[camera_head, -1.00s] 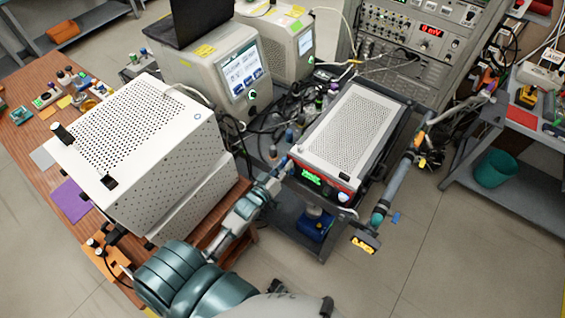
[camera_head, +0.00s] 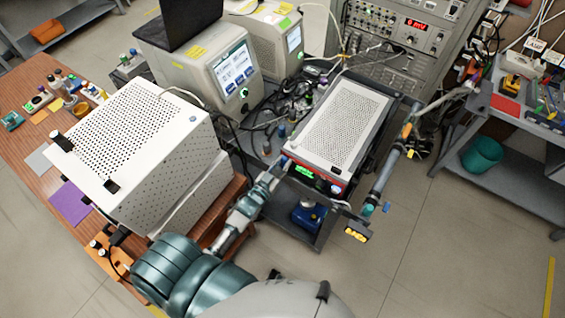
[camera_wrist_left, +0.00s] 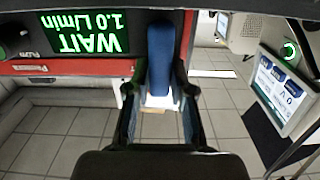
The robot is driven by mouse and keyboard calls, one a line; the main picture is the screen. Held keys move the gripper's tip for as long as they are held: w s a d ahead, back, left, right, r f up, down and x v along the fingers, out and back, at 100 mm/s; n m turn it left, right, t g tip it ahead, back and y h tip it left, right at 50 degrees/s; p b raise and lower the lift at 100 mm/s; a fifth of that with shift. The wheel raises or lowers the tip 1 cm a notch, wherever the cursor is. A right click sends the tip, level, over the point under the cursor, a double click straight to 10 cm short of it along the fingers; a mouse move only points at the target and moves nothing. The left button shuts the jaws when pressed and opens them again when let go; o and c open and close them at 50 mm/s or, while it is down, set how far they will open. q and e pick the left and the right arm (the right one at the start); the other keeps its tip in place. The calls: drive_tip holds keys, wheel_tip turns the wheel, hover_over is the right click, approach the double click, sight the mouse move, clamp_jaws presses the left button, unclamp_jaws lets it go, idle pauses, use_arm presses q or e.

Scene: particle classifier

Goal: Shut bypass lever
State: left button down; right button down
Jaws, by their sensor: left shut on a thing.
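The bypass lever shows as a blue handle (camera_wrist_left: 160,58) in the left wrist view, upright between my fingers. My left gripper (camera_wrist_left: 158,95) is shut on it, one dark finger along each side. In the head view my left gripper (camera_head: 277,169) reaches the front left corner of the white perforated instrument (camera_head: 345,125); the lever there is too small and covered to make out. The instrument's green display (camera_wrist_left: 88,32) reads "WAIT 1.0 L/min", upside down in the wrist view. My right gripper is not in view.
A large white perforated box (camera_head: 140,140) stands on the wooden table left of my arm. Grey touchscreen units (camera_head: 205,75) stand behind. A pipe (camera_head: 388,170) with a yellow-marked end runs along the instrument's right side. Open floor lies front right.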

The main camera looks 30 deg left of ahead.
use_arm(q)
drive_tip(key=shift+w+r, duration=0.15)
drive_tip(key=shift+r, duration=0.35)
drive_tip(key=c, duration=1)
unclamp_jaws()
drive_tip(key=shift+f, duration=0.2)
drive_tip(key=s+a, duration=0.1)
drive_tip(key=s, duration=1.1)
drive_tip(key=shift+s+f, duration=0.1)
